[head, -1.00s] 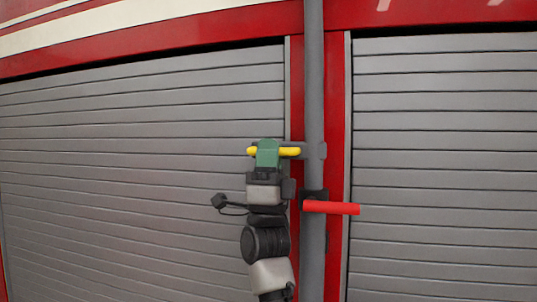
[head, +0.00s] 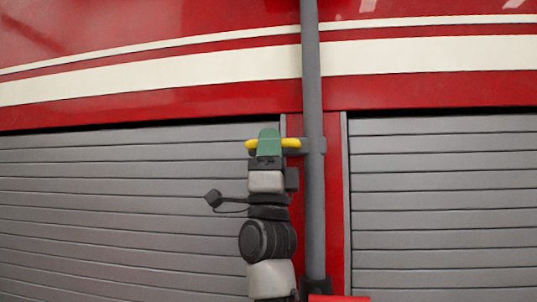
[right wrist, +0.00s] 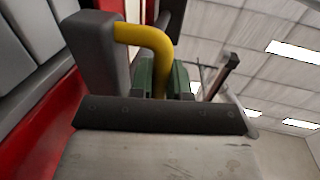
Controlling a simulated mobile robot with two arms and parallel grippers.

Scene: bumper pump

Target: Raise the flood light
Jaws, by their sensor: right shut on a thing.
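My right gripper (head: 268,143) has green fingers and is shut on the yellow handle (head: 291,142). The handle joins a grey bracket on the upright grey mast (head: 313,90). In the right wrist view the yellow handle (right wrist: 145,38) bends down into the green fingers (right wrist: 178,78) from a dark grey bracket (right wrist: 95,55). A red lever (head: 338,298) sits low on the mast at the bottom edge of the head view, partly cut off. The lamp head of the flood light is not in the head view. My left gripper is not in view.
Grey roller shutters (head: 130,200) stand on the left, and more shutters (head: 440,210) on the right. A red body panel with white stripes (head: 420,55) runs above them. A lit ceiling (right wrist: 270,50) shows in the right wrist view. Space beside the mast looks clear.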

